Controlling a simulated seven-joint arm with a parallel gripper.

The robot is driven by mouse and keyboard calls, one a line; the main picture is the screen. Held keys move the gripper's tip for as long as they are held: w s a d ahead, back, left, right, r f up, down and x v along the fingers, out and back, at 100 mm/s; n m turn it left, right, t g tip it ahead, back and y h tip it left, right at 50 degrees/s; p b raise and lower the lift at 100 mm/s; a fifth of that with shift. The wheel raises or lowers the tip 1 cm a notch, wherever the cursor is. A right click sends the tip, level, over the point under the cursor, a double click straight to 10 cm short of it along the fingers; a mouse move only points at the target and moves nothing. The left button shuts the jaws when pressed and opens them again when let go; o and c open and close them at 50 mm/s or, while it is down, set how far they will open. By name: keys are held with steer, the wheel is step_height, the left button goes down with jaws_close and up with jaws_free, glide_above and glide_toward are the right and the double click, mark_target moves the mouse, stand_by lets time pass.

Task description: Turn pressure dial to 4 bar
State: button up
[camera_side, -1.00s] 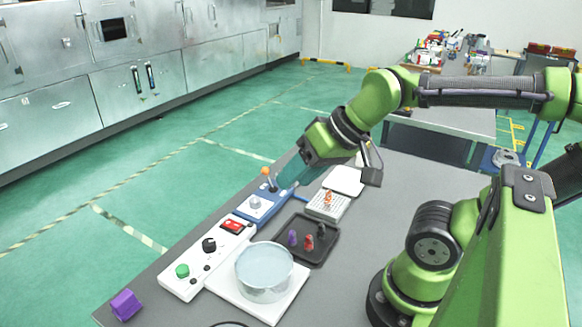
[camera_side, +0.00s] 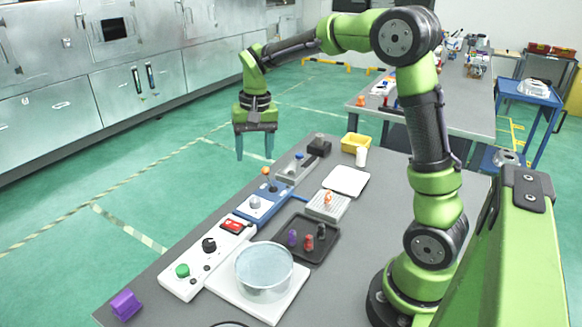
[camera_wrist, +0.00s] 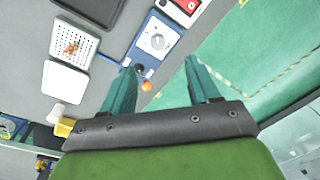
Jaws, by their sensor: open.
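A pale round dial (camera_side: 255,202) sits on the blue control box (camera_side: 245,213), beside a lever with an orange ball (camera_side: 266,171). In the wrist view the dial (camera_wrist: 157,41) shows on a white face with marks around it, too small to read. A black knob (camera_side: 209,245) is on the white control panel (camera_side: 231,251) closer to the camera. My gripper (camera_side: 254,157) is open and empty, pointing down. It hangs above and beyond the table's far edge, apart from the dial. In the wrist view the dial lies just beyond my fingertips (camera_wrist: 159,64).
The panel also has a red switch (camera_side: 232,226) and green button (camera_side: 182,270). Nearby are a glass bowl (camera_side: 264,271), a dark tray (camera_side: 322,250) with small pegs, a white perforated block (camera_side: 327,207), a grey box (camera_side: 296,169) and a yellow bin (camera_side: 355,143).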

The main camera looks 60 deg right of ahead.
mark_target(255, 200)
steer(key=f, duration=0.5)
steer(key=w+d+f+m, duration=0.1)
steer(key=f, duration=0.4)
steer(key=w+f+m, duration=0.1)
steer(key=f, duration=0.4)
steer(key=shift+w+d+f+g, duration=0.15)
steer(key=shift+d+f+g, duration=0.25)
steer(key=c, duration=1)
steer(key=shift+c, duration=0.2)
